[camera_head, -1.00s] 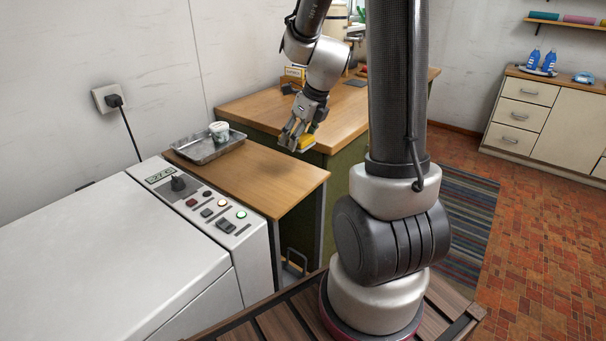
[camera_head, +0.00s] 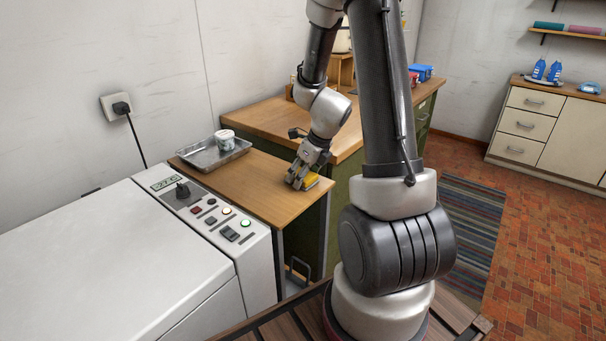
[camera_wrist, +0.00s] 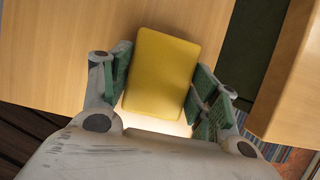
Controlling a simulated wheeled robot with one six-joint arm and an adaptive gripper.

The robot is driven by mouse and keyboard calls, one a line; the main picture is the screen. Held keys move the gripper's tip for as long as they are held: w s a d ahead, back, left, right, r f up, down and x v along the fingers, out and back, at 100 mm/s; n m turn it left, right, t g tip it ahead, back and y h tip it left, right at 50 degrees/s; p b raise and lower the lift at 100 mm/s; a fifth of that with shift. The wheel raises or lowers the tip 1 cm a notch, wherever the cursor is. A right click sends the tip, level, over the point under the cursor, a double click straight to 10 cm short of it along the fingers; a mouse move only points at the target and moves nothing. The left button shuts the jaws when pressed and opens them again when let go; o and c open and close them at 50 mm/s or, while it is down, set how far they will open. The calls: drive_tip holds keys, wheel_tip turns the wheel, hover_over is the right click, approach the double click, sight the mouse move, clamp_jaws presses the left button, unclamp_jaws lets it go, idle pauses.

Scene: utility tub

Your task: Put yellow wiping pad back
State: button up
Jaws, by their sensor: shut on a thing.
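The yellow wiping pad (camera_wrist: 160,75) is a flat rounded rectangle held between my gripper's green-lined fingers in the wrist view. It also shows in the head view (camera_head: 311,182), partly hidden by the fingers. My gripper (camera_head: 303,181) is shut on the pad and points down at the right end of the low wooden side table (camera_head: 255,187). The pad is at or just above the table top; I cannot tell whether it touches.
A metal tray (camera_head: 198,160) with a white tub (camera_head: 225,140) sits at the table's far left end. A white machine with a control panel (camera_head: 205,212) stands in front. A higher wooden counter (camera_head: 262,122) rises behind. The table's middle is clear.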

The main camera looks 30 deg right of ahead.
drive_tip(key=o, duration=1)
drive_tip(key=shift+f, duration=0.1)
drive_tip(key=v, duration=1.2)
drive_tip(key=s+a+r+n, duration=0.2)
drive_tip(key=s+r+n, duration=0.2)
drive_tip(key=n, duration=0.6)
drive_tip(key=s+a+r+n+h, duration=0.1)
drive_tip(key=s+r+n, duration=0.3)
drive_tip(key=s+n, duration=0.4)
drive_tip(key=s+a+r+n, duration=0.4)
drive_tip(key=s+n, duration=0.2)
drive_tip(key=n, duration=0.8)
drive_tip(key=shift+s+r+h, duration=0.2)
drive_tip(key=shift+s+h, duration=0.1)
drive_tip(key=shift+s, duration=0.1)
